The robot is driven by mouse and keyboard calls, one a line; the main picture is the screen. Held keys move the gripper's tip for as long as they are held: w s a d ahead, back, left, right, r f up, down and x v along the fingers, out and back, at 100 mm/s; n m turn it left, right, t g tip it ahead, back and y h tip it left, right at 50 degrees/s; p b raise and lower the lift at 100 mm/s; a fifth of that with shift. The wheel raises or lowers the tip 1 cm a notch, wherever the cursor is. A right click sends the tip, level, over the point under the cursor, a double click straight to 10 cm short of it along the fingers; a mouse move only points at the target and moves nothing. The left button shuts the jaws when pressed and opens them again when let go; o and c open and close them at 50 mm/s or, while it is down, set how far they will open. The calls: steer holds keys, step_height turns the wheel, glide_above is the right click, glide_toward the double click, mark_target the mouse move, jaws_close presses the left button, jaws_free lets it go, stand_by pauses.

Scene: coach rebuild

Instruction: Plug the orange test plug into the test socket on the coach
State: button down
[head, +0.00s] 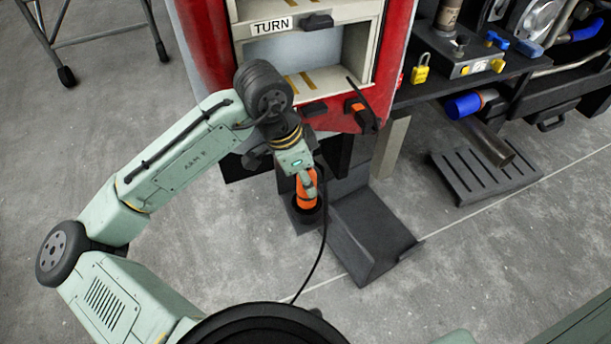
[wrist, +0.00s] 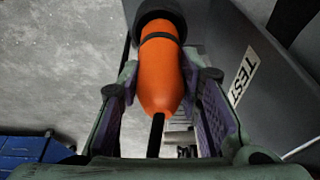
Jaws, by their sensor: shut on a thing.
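The orange test plug (head: 305,196) is upright, its dark lower end over or in a small dark holder (head: 297,222) on the floor-level stand; I cannot tell whether it sits inside. My gripper (head: 309,182) is shut on the plug from above. In the wrist view the orange body (wrist: 162,75) lies between the two pads, with its black collar at the top and its black cable running back between the fingers. On the red coach (head: 205,45), an orange-and-black fitting (head: 356,105) shows at the lower right; its socket opening is not clear.
A dark angled plate (head: 370,235) stands right of the holder. A TEST label (wrist: 242,78) shows on a dark panel in the wrist view. A cluttered workbench (head: 440,92) is at the right, with a slotted step (head: 485,178) below. A black cable (head: 318,262) trails toward me.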

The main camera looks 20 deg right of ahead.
steer(key=shift+f+b, duration=0.95)
steer(key=shift+f, duration=0.9)
stand_by(3.0)
steer(key=c, duration=1.4)
jaws_free()
steer(key=shift+r, duration=0.1)
steer(key=shift+p+v, duration=4.5)
steer(key=shift+v, duration=0.95)
